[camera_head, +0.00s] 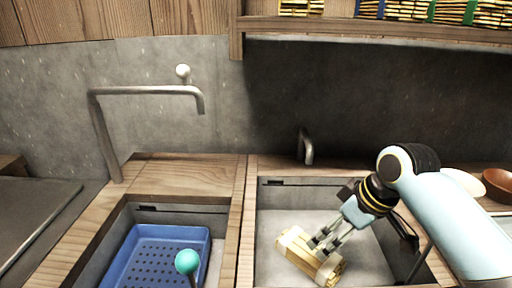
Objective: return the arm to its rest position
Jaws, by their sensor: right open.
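My right arm comes in from the right, and its gripper (324,243) points down and left into the right-hand basin. The gripper is open. Its fingertips are at the upper side of a pale yellow, ribbed block or bundle (298,252), which lies tilted on the basin floor. I cannot tell whether the fingers touch it. The fingers hide a small part of it. My left gripper is not in view.
The right basin (272,222) has wooden edges. A blue perforated tray (150,258) sits in the left basin. A teal ball on a stem (187,262) stands in front of it. A tall metal tap (145,91) and a short one (307,148) stand behind. Bowls (498,184) lie right.

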